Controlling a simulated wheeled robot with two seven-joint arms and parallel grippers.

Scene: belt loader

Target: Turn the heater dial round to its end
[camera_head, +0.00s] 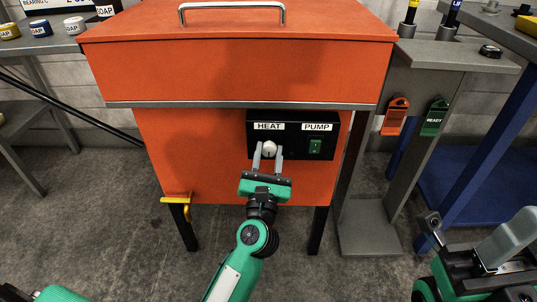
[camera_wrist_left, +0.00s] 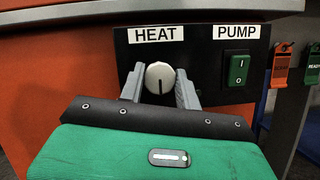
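The heater dial (camera_head: 269,148) is a small round white knob under the HEAT label on a black control panel (camera_head: 293,152). In the left wrist view the dial (camera_wrist_left: 160,77) shows a dark pointer line aimed straight down. My left gripper (camera_head: 268,153) has one finger on each side of the dial. The left wrist view also shows the left gripper (camera_wrist_left: 160,82) with its fingers straddling the knob. The fingers sit very near its sides; I cannot tell if they touch. My right gripper (camera_head: 468,238) is at the lower right, empty, its fingers apart.
A green pump switch (camera_head: 315,147) sits right of the dial. The orange heater box (camera_head: 240,75) overhangs the panel. Red (camera_head: 395,117) and green READY (camera_head: 434,118) tags hang on a grey stand at right. A yellow valve handle (camera_head: 177,198) is at lower left.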

